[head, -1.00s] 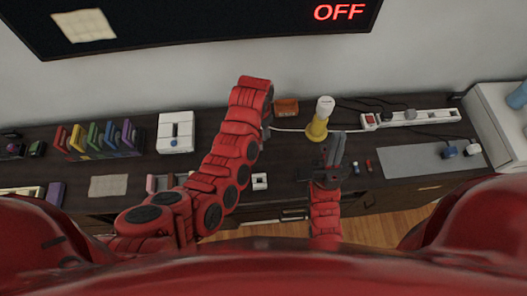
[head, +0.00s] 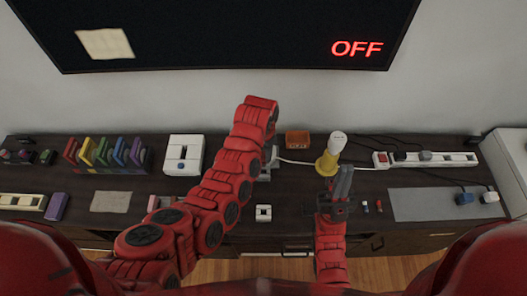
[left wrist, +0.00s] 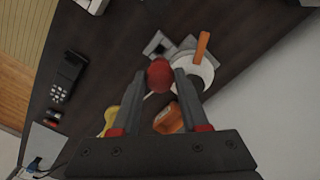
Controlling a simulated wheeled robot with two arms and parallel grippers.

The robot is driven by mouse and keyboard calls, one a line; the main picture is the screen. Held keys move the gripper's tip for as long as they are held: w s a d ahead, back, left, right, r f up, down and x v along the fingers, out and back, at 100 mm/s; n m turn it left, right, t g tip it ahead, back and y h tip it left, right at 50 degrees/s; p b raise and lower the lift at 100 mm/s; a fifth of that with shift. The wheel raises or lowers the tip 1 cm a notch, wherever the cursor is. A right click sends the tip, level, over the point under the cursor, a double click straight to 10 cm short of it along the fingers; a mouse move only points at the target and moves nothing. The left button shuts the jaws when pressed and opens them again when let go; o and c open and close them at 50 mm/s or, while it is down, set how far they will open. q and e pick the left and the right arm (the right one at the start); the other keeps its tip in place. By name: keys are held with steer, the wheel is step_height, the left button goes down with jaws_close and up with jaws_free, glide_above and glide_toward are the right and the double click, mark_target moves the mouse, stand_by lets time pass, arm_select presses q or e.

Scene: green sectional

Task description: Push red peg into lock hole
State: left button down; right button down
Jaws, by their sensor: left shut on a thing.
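My left gripper (left wrist: 161,78) is shut on a round red thing, which looks like the red peg (left wrist: 160,72), in the left wrist view. Beyond it are a grey metal piece (left wrist: 157,44) and a white disc with an orange strip (left wrist: 206,72). I cannot tell which part is the lock, and its hole is not visible. In the head view my left arm hides most of this gripper; a grey piece (head: 271,158) shows beside the arm's end. My right gripper (head: 346,178) is over the table near the yellow lamp base; whether its dark fingers are apart is unclear.
An orange box (head: 297,140) and a yellow-based lamp (head: 328,163) stand behind the grippers. A white switch box (head: 184,153) and coloured upright pieces (head: 108,155) are at left. A power strip (head: 430,158) and grey mat (head: 430,204) are at right. The screen reads OFF.

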mark_target(264, 165)
arm_select(q)
steer(key=shift+f+b, duration=1)
steer(key=shift+f, duration=0.95)
steer(key=shift+f+b, duration=1.55)
steer(key=shift+f, duration=0.75)
steer(key=shift+c, duration=1.7)
jaws_free()
steer(key=shift+r, duration=0.15)
step_height(264, 165, up, 6)
steer(key=shift+w+f+b, duration=0.1)
steer(key=shift+f+b, duration=0.15)
steer(key=shift+b, duration=0.85)
step_height(264, 165, up, 10)
steer(key=p, duration=0.5)
steer(key=shift+a+f, duration=0.1)
steer(key=shift+f, duration=0.1)
steer(key=shift+r+p, duration=0.4)
steer(key=shift+r, duration=0.65)
